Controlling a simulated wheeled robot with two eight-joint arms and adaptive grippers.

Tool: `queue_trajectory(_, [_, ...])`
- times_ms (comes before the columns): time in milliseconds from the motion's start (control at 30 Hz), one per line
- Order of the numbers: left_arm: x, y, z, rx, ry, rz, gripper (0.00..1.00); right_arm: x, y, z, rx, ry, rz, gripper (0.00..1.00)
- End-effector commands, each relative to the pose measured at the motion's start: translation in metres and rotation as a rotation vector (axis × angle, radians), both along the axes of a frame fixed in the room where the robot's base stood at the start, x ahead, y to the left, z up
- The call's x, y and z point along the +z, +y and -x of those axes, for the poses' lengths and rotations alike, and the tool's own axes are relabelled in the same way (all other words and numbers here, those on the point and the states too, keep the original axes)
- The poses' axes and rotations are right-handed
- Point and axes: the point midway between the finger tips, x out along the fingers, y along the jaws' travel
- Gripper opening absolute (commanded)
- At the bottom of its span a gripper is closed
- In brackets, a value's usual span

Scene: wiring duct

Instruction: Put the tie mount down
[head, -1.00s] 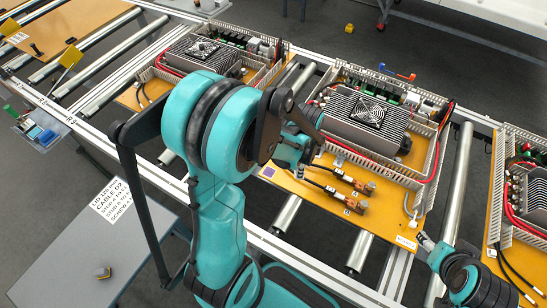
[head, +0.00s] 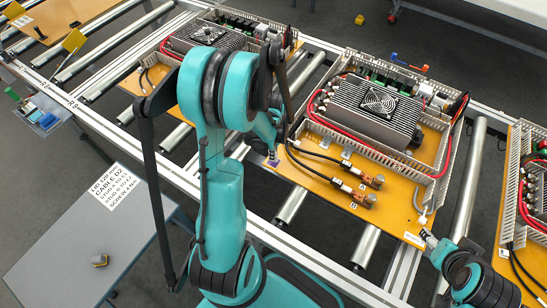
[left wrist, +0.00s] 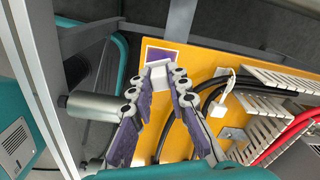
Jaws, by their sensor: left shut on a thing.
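My left gripper (head: 273,158) is over the left corner of the middle orange board (head: 318,190). In the left wrist view its purple-padded fingers (left wrist: 160,78) are shut on the small white tie mount (left wrist: 159,71). The tie mount overlaps the near edge of a purple square (left wrist: 165,55) on the board; I cannot tell whether it touches the board. In the head view the square (head: 274,164) is mostly hidden by the gripper. My right gripper (head: 428,238) is by the board's front right corner, and its jaws are too small to read.
Black cables with copper-coloured ends (head: 370,190) lie on the board beside my left gripper. A finned power unit (head: 375,110) and slotted ducts (head: 455,135) stand behind. A white clip (left wrist: 222,76) is close by. The grey side table (head: 90,235) is mostly clear.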

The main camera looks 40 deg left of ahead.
Motion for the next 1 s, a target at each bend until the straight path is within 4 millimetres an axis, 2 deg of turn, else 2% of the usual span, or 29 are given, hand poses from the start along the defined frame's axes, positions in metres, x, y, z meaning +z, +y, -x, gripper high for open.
queue_trajectory(33, [-0.012,0.000,0.000,0.000,0.000,0.000,0.05,-0.007,0.000,0.000,0.000,0.000,0.000,0.58])
queue_trajectory(133, [-0.026,0.000,0.000,0.000,0.000,0.000,0.05,-0.014,0.000,0.000,0.000,0.000,0.000,0.58])
queue_trajectory(533, [-0.031,-0.001,0.000,0.000,0.000,0.000,0.05,-0.017,0.000,0.000,0.000,0.000,0.000,0.58])
queue_trajectory(567, [-0.031,-0.001,0.000,0.000,0.000,0.000,0.19,-0.017,0.000,0.000,0.000,0.000,0.000,0.58])
queue_trajectory(633, [-0.030,-0.001,0.000,0.000,0.000,0.000,0.37,-0.016,0.000,0.000,0.000,0.000,0.000,0.58])
queue_trajectory(1000, [-0.027,-0.001,0.000,0.001,0.000,0.000,0.37,-0.013,0.000,0.000,0.000,0.000,0.000,0.58])
